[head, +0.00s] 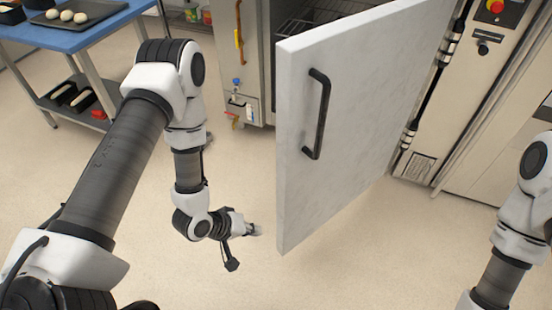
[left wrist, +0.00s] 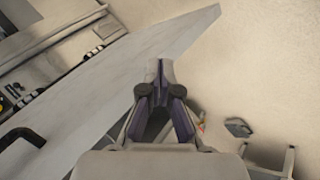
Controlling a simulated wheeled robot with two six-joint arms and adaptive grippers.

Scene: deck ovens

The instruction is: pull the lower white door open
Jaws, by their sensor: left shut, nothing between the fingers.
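The white door (head: 352,130) stands swung well open, its free edge towards me and its hinge side at the right. Its black bar handle (head: 318,114) is on the face turned to me, with no gripper on it. In the left wrist view the door (left wrist: 110,90) slants across and part of the handle (left wrist: 22,138) shows at the left edge. My left gripper (head: 257,230) is shut and empty, low beside the door's bottom free corner. Its closed fingers show in the left wrist view (left wrist: 160,72). Whether it touches the door is unclear. My right gripper is out of view.
Behind the door is the oven's opening with wire racks (head: 305,20). A control panel with a red button (head: 496,6) is at the right. A blue table (head: 75,40) with a dough tray stands at the upper left. The floor left of the door is clear.

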